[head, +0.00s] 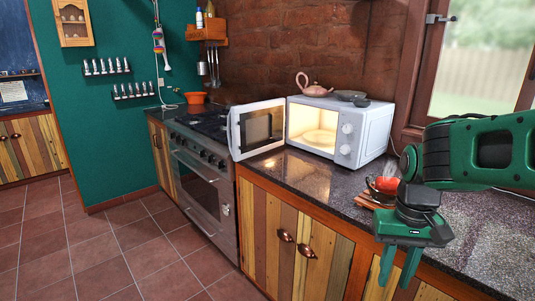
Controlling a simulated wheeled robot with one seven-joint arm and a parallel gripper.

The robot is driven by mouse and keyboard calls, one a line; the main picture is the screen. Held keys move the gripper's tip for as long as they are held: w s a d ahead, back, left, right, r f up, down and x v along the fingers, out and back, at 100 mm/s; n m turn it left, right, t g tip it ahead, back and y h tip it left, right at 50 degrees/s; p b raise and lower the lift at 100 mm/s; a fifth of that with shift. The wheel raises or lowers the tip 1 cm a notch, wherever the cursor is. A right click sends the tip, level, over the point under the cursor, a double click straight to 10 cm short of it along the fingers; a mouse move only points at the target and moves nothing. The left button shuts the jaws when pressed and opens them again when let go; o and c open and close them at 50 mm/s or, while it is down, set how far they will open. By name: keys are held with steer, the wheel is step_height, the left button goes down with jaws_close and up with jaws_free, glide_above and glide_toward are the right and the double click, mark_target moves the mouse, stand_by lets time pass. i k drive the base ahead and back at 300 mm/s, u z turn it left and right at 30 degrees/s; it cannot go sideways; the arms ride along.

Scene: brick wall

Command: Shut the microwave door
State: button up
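The white microwave (368,128) stands on the dark stone counter, its lit interior showing. Its door (236,132) is open, hinged at the left of the opening and swung out to the left toward the stove. My gripper (396,280) is at the lower right, in front of the counter edge, with its green fingers pointing down and apart. It is open with nothing seen between the fingers. It is well to the right of the door and not touching it.
A pink teapot (314,87) and a dark plate (351,95) sit on top of the microwave. A bowl with red contents (385,185) is on the counter near my gripper. The stove (205,185) is left of the door. The floor (120,250) at left is clear.

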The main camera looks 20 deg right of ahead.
mark_target(259, 128)
steer(key=u, duration=1)
steer(key=i, duration=3.2)
steer(key=z, duration=2.8)
